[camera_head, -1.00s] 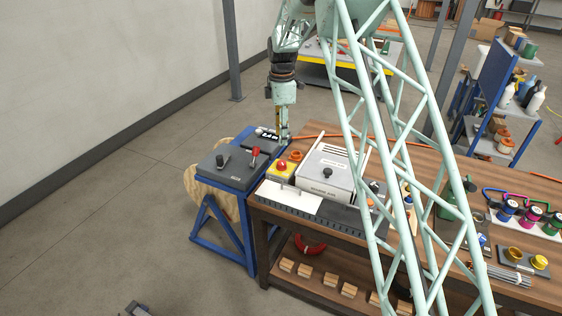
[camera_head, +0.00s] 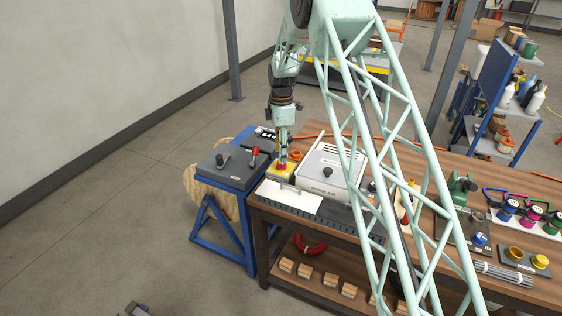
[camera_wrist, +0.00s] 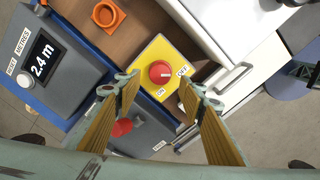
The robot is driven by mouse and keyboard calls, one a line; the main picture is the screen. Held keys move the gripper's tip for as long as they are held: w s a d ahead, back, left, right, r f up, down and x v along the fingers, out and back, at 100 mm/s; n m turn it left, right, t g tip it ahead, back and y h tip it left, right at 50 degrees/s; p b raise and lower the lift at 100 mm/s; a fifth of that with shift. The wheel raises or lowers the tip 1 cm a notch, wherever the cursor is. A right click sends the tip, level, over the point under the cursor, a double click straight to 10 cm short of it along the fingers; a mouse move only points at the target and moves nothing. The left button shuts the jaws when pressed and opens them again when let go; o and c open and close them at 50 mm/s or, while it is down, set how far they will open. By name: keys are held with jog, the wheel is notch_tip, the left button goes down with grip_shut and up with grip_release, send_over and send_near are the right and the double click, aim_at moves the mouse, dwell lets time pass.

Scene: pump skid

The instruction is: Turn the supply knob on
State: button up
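The supply knob (camera_wrist: 161,72) is a round red knob on a yellow plate (camera_wrist: 148,60). Its white mark points about toward the right-hand label, which looks like "OFF" or "COLD"; the label below the knob appears to read "ON". In the head view the yellow box (camera_head: 275,175) stands at the table's left end, its knob partly hidden by my gripper (camera_head: 281,153). In the wrist view my gripper (camera_wrist: 159,82) is open, pointing at the plate. Its tan fingers are spread on either side of the knob, and nothing is held. I cannot tell whether they are level with the knob.
A grey box with a red lever (camera_head: 255,151) stands left on a blue stand (camera_head: 247,225). A box with a "2.4 m" display (camera_wrist: 42,57) is beside the plate. A white case (camera_head: 325,185) stands close right.

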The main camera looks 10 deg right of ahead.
aim_at(282, 165)
jog(key=shift+f, duration=2.3)
jog(key=c, duration=0.8)
jog(key=shift+c, duration=0.2)
